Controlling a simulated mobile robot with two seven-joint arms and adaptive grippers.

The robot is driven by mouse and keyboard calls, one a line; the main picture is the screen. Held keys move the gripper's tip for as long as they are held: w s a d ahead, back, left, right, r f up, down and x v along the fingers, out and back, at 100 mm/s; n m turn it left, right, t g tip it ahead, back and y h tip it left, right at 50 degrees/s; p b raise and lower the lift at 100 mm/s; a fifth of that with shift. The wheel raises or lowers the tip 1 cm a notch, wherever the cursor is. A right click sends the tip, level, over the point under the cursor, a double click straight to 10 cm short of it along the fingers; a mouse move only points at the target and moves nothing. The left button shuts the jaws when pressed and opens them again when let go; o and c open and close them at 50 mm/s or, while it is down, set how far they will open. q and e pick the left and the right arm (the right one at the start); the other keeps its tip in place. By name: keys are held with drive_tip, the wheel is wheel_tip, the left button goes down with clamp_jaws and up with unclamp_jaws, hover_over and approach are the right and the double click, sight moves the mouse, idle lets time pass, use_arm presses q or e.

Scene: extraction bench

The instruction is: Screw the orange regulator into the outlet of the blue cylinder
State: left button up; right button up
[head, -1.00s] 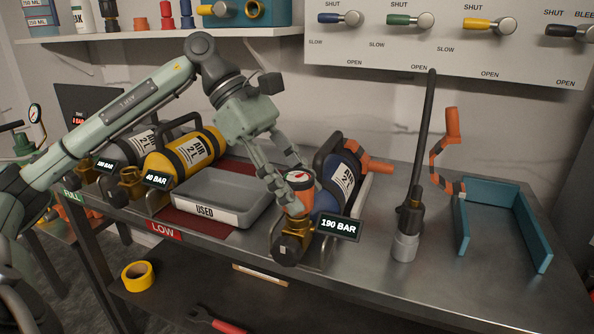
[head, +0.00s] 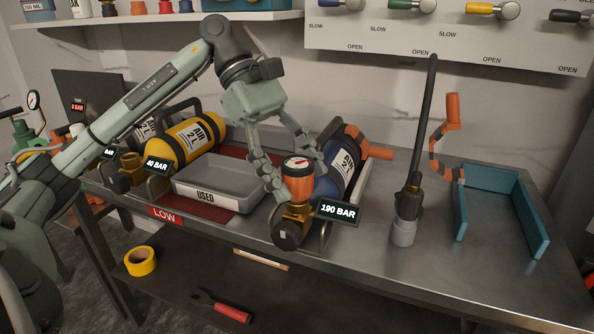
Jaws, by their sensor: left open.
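The orange regulator (head: 297,185), with a round gauge on top, sits upright on the brass outlet (head: 293,220) of the blue cylinder (head: 337,170). I cannot tell how far its thread is engaged. The cylinder lies on its side on the bench behind a 190 BAR display (head: 338,211). My left gripper (head: 297,183) is open, its fingers spread either side of the regulator from above. I cannot tell whether they touch it. My right gripper is not in view.
A grey USED tray (head: 205,193) and a yellow cylinder (head: 190,143) stand to the left. A black-handled upright tool (head: 413,170), an orange crank (head: 440,140) and a teal open frame (head: 535,225) stand to the right. The front right bench is clear.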

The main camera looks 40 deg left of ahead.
use_arm(q)
drive_tip(key=shift+a, duration=0.1)
drive_tip(key=v, duration=1.2)
